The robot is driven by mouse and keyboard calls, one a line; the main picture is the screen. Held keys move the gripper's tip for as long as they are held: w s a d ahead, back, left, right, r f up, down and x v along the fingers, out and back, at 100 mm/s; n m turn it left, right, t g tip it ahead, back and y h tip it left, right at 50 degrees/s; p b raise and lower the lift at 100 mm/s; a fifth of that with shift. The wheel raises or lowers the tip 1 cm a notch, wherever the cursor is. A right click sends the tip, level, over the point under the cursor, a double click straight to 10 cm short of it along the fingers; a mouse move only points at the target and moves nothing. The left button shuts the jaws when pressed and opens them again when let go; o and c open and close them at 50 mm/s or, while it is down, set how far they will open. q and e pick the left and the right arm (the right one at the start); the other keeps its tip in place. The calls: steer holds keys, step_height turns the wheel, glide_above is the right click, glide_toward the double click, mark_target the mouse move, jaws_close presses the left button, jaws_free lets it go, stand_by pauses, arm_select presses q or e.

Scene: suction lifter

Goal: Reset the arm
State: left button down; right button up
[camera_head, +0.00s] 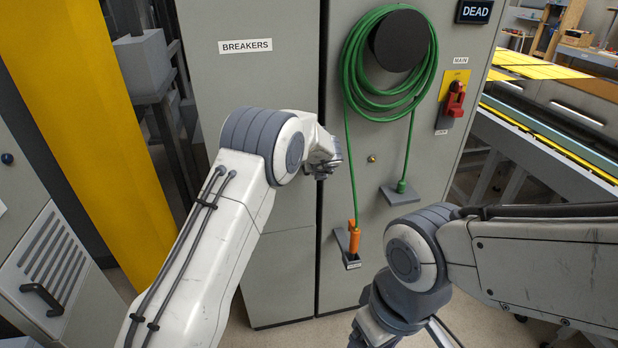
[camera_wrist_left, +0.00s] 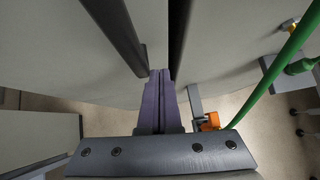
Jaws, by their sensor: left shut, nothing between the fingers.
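My left arm reaches in from the left in the head view, with its wrist in front of the grey cabinet (camera_head: 270,90). Its gripper (camera_wrist_left: 160,73) shows in the left wrist view, its two fingers together and empty, close to the cabinet face near the dark door gap. In the head view the fingers are mostly hidden behind the wrist (camera_head: 322,160). My right arm comes in from the right, bent downward at its grey joint (camera_head: 405,262). Its fingers are below the picture edge.
A green cable (camera_head: 360,95) hangs coiled on a black round holder (camera_head: 401,41). Its orange plug (camera_head: 354,237) stands at a small grey bracket (camera_head: 346,256). A red MAIN switch (camera_head: 455,99) is at right, below a DEAD sign (camera_head: 474,11). A yellow post (camera_head: 95,130) stands left.

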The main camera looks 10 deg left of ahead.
arm_select(q)
steer(key=s+r+m+t+h+b, duration=0.1)
steer(key=s+r+m+t, duration=0.1)
steer(key=s+r+m, duration=0.8)
steer(key=s+a+f+m+g, duration=0.3)
steer(key=s+f+m, duration=0.1)
steer(key=s+m, duration=0.6)
steer(key=s+a+f+m+g+h, duration=0.1)
steer(key=s+a+f+m+g, duration=0.15)
steer(key=s+m, duration=0.65)
steer(key=s+a+f+m+g, duration=0.3)
steer(key=s+f+m, duration=0.1)
steer(key=s+m, duration=0.6)
steer(key=s+d+r+m+g+h+b, duration=0.1)
steer(key=s+d+r+m, duration=0.3)
steer(key=s+d, duration=0.9)
steer(key=d+m+g, duration=0.1)
steer(key=m, duration=0.2)
steer(key=shift+s+m+b, duration=0.3)
steer(key=shift+s, duration=0.05)
arm_select(e)
steer(key=f, duration=0.3)
steer(key=shift+d+f, duration=0.2)
steer(key=shift+f, duration=0.2)
